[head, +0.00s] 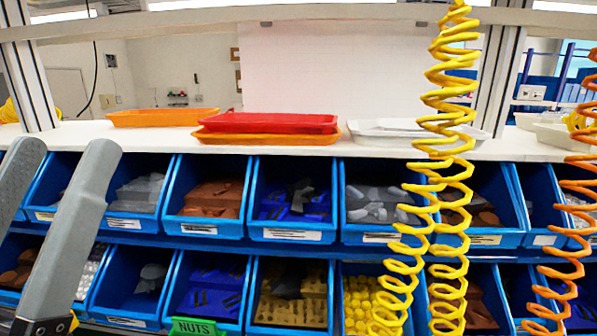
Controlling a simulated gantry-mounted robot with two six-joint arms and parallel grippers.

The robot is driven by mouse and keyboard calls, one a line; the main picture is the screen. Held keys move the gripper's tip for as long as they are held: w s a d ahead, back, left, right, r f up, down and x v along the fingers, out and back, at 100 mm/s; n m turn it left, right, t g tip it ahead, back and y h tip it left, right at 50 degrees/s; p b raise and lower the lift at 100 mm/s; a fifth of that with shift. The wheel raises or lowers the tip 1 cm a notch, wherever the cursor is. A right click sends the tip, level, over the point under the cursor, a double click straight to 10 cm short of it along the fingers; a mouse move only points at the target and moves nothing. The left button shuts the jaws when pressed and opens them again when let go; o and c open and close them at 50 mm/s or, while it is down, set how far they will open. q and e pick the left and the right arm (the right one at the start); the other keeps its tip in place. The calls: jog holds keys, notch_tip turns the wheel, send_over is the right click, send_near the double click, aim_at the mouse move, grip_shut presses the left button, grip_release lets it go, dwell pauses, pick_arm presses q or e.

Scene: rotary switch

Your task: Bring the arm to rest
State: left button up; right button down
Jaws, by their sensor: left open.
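My left gripper (62,172) shows at the left edge of the head view. Its two grey fingers point upward and stand well apart, with nothing between them. The fingers overlap the blue bins at the left in the picture; I cannot tell how far they are from the bins. The left finger is partly cut off by the frame edge. My right gripper is not in view. No rotary switch shows in this view.
Two rows of blue bins (292,235) hold assorted parts. A white shelf (370,152) above carries red (275,122) and orange trays (160,117). A yellow coiled hose (447,170) and an orange coiled hose (572,215) hang at the right.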

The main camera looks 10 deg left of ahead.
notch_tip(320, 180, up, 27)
jog(key=p, duration=2.4)
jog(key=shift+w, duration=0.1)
